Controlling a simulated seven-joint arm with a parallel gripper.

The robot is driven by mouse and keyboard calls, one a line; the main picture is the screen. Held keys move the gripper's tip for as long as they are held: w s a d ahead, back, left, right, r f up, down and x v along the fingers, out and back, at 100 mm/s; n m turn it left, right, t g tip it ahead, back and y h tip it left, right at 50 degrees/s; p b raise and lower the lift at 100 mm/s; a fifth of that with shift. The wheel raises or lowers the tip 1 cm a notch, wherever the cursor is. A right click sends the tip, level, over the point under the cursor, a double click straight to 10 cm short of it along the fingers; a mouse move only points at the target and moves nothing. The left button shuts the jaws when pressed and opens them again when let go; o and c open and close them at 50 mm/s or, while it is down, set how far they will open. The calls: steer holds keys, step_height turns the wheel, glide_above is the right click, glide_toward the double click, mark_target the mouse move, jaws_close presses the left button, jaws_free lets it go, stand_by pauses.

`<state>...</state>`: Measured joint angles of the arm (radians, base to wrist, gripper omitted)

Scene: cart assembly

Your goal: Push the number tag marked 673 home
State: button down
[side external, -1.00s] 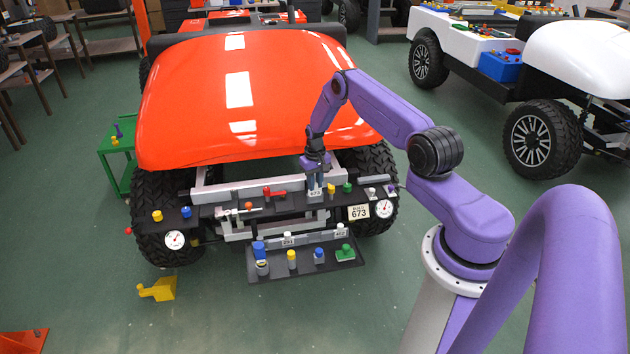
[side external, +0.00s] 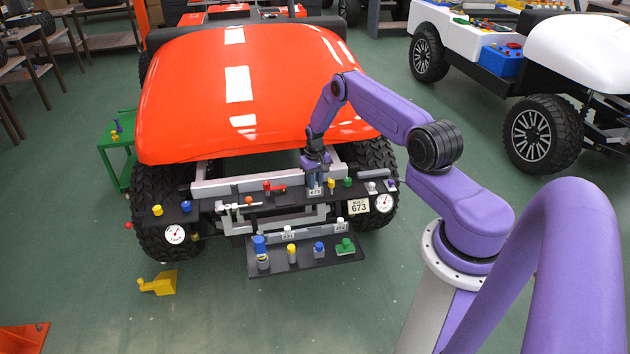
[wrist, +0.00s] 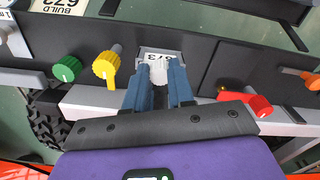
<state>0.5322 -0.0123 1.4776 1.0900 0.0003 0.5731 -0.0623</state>
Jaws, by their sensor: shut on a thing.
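The number tag (wrist: 153,54), a small pale plate, sits at the dark panel of the cart front in the wrist view, its number partly covered by my fingers; a final 3 shows. In the side view the tag (side external: 315,193) is small, at the panel's upper edge. My gripper (wrist: 159,78) is shut on the tag's white, rounded grip (wrist: 158,72), with one blue finger on each side. In the side view my gripper (side external: 315,182) points down at the panel. How deep the tag sits in its place cannot be told.
A yellow knob (wrist: 106,67) and a green knob (wrist: 67,69) stand left of my fingers in the wrist view; a red lever (wrist: 259,105) is close on the right. A BUILD 673 plate (side external: 358,206) is on the cart front. A lower shelf (side external: 305,262) holds several parts.

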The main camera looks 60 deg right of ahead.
steer(key=c, duration=0.9)
jaws_free()
steer(key=shift+r, duration=0.1)
